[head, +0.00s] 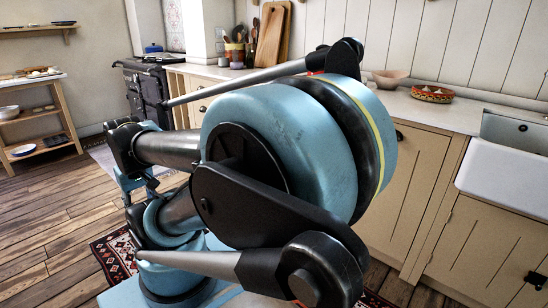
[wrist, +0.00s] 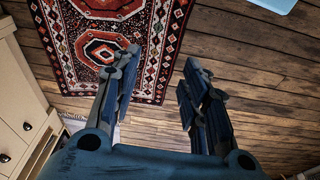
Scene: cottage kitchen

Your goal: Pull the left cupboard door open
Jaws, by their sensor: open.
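Cream cupboard fronts run below the counter in the head view. One cupboard door (head: 395,195) with a dark handle (head: 398,136) is partly hidden by my arm. Another cupboard door (head: 485,250) is under the sink, with a dark handle (head: 535,280) at the picture's edge. I cannot tell which is the left door the task names. In the wrist view my gripper (wrist: 162,57) is open and empty, its fingers apart above the floor. A cream cabinet front (wrist: 20,95) with dark knobs stands at the left edge there, apart from the fingers.
A patterned red rug (wrist: 105,45) lies on the wooden floor (wrist: 240,60). The counter (head: 420,108) holds a bowl (head: 390,78) and a patterned basket (head: 431,93). A white sink (head: 505,180) juts out at right. A dark stove (head: 148,88) and a shelf table (head: 40,115) stand farther back.

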